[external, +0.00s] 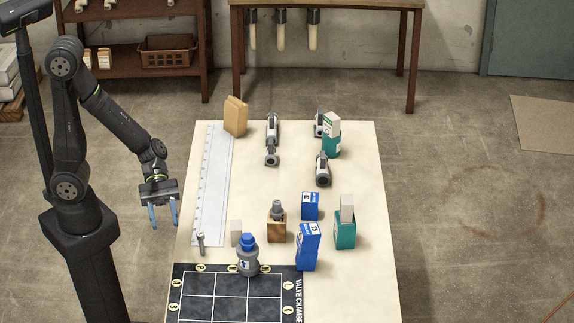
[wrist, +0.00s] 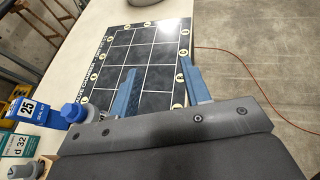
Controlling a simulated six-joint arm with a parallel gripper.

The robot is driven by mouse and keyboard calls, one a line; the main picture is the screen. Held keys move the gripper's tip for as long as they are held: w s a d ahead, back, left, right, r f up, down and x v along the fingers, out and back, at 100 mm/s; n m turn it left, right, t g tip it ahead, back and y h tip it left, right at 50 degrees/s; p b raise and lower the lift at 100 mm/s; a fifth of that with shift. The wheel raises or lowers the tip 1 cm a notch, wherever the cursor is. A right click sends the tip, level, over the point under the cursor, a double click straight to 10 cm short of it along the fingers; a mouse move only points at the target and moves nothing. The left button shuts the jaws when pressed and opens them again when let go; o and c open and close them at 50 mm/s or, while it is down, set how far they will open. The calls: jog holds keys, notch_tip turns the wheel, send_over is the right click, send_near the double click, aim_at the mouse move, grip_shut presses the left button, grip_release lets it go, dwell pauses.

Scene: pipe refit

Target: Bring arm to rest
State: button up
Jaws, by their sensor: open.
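My gripper (external: 164,213) hangs at the left edge of the table, fingers pointing down. Its two blue fingers are apart with nothing between them. In the wrist view the gripper (wrist: 158,88) is also open and empty, with the black gridded mat beyond the fingers. My arm is bent, with the elbow up, on its dark column at the left.
The pale table (external: 362,215) holds a ruler (external: 211,185), a blue-capped valve (external: 248,255) by the gridded mat (external: 235,297), blue boxes (external: 307,247), a green box (external: 345,234), grey fittings (external: 272,138) and a tan block (external: 235,116). Open floor lies right.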

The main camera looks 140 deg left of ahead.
notch_tip(320, 180, up, 8)
jog(key=w+a, duration=0.1)
jog(key=shift+a+r, duration=0.2)
jog(key=shift+a, duration=0.2)
jog(key=shift+w, duration=0.1)
jog(key=shift+d, duration=0.1)
notch_tip(320, 180, down, 12)
jog(key=s, duration=0.1)
jog(key=shift+f, duration=0.2)
dwell(0.8)
jog(key=shift+s, duration=0.1)
